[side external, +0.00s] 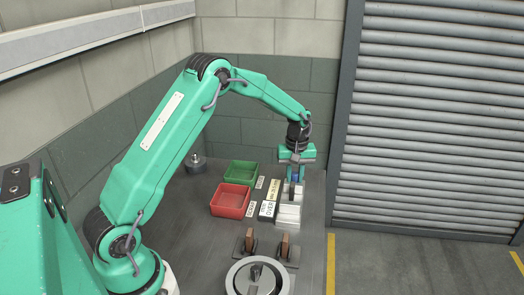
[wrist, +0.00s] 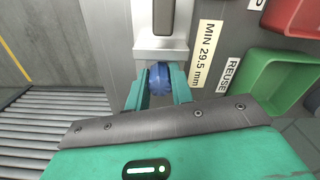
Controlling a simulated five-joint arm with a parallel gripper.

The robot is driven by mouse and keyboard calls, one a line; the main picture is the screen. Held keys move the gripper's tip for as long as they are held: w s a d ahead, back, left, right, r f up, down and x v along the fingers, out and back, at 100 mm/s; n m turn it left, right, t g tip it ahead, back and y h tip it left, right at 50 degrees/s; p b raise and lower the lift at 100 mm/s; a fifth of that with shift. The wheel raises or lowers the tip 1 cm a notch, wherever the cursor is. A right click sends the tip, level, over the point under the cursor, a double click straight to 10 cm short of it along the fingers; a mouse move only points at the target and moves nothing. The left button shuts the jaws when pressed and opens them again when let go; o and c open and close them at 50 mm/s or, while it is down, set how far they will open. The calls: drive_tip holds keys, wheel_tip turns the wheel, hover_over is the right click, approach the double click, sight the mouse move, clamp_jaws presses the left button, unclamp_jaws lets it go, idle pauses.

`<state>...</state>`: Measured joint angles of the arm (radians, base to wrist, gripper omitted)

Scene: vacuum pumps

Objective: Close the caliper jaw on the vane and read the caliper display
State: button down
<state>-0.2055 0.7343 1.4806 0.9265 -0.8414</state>
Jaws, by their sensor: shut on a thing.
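My gripper (wrist: 160,88) is shut on a ribbed blue knob (wrist: 160,74), one teal finger on each side of it. The knob sits at the near end of a white fixture (wrist: 176,50), which looks like the caliper. A dark upright piece (wrist: 163,15) shows at the top of that fixture; I cannot tell whether it is the vane. In the side view my gripper (side external: 295,178) points down at the white fixture (side external: 288,215), and the blue knob shows between the fingers. The caliper display cannot be made out for sure, and no reading is legible.
A green bin (side external: 241,172) and a red bin (side external: 231,200) stand left of the fixture. A "MIN 29.5 mm" label (wrist: 207,53) and a "REUSE" label (wrist: 229,74) lie beside it. Two brown upright pieces (side external: 285,244) and a round metal housing (side external: 258,279) stand nearer the camera.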

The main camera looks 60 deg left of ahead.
sight(293, 182)
drive_tip(key=shift+s+d, duration=0.4)
drive_tip(key=shift+d, duration=0.05)
drive_tip(key=shift+s+d, duration=0.5)
drive_tip(key=shift+s+d+r, duration=0.1)
drive_tip(key=shift+s+d, duration=0.4)
drive_tip(key=shift+d, duration=0.1)
idle(0.5)
drive_tip(key=c, duration=1.2)
unclamp_jaws()
drive_tip(key=shift+r, duration=0.65)
